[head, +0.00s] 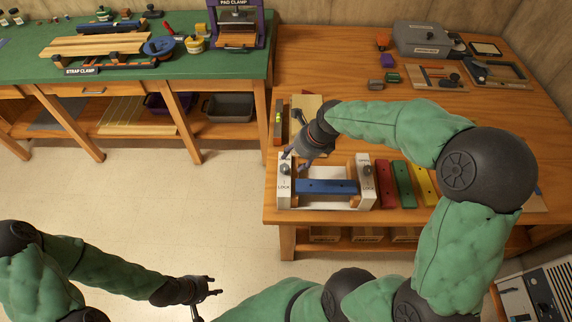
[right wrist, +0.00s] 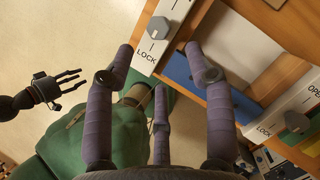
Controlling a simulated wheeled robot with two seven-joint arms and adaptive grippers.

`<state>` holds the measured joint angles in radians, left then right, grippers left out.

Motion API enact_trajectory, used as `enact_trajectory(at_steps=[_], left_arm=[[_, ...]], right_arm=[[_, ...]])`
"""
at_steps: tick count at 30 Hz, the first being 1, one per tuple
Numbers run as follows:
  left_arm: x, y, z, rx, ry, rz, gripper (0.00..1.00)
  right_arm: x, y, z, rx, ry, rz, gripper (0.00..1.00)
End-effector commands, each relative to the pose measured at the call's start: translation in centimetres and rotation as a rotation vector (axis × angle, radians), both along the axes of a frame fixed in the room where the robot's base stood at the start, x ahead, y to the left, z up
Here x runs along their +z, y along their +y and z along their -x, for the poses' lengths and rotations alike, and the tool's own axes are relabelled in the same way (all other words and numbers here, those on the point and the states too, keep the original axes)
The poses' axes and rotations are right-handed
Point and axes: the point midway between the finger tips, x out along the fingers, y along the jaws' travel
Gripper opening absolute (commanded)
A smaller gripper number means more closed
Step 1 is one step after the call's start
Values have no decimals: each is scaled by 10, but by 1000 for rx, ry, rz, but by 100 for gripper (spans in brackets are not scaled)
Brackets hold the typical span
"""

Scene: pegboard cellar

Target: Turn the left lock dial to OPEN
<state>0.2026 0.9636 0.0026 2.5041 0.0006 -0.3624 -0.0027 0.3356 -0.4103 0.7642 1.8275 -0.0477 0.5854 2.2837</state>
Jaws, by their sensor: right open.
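The lock fixture is a wooden frame with two white end blocks and a blue bar (head: 325,187) between them. The left lock dial (right wrist: 158,27) is a grey knob on the left white block (head: 285,195), with LOCK printed on its near side. I cannot tell its exact setting. The right dial (right wrist: 297,122) sits on the other white block, beside LOCK and OPEN marks. My right gripper (head: 293,158) is open, just above and beside the left dial, with nothing between its fingers. My left gripper (head: 208,288) is open and empty, low over the floor.
Red (head: 386,185), green (head: 403,184) and yellow (head: 425,183) bars lie right of the fixture. A level (head: 278,122) and a board lie behind it. A grey case (head: 425,40) stands at the back. A green bench (head: 190,65) with clamps is at the left. The floor between is clear.

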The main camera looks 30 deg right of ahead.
Motion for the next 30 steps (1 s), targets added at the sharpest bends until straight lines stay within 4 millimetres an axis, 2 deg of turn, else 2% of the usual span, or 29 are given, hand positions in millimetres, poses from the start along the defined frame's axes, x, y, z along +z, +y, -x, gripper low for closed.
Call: enact_trajectory(at_steps=[1,3,12,18,26,29,30], left_arm=[[-7,0,0,0,0,0,40],[-13,0,0,0,0,0,40],[-30,0,0,0,-1,0,40],[-33,0,-1,0,-1,0,40],[-33,0,-1,0,-1,0,40],[-33,0,-1,0,-1,0,40],[-33,0,-1,0,-1,0,40]], right_arm=[[-14,3,-3,2,4,-1,54],[-26,5,-7,2,4,-1,54],[-65,12,-23,1,1,0,54],[-74,15,-26,1,2,-1,54],[-74,15,-27,1,1,0,54],[-74,15,-27,1,1,0,32],[-74,15,-27,1,1,0,20]])
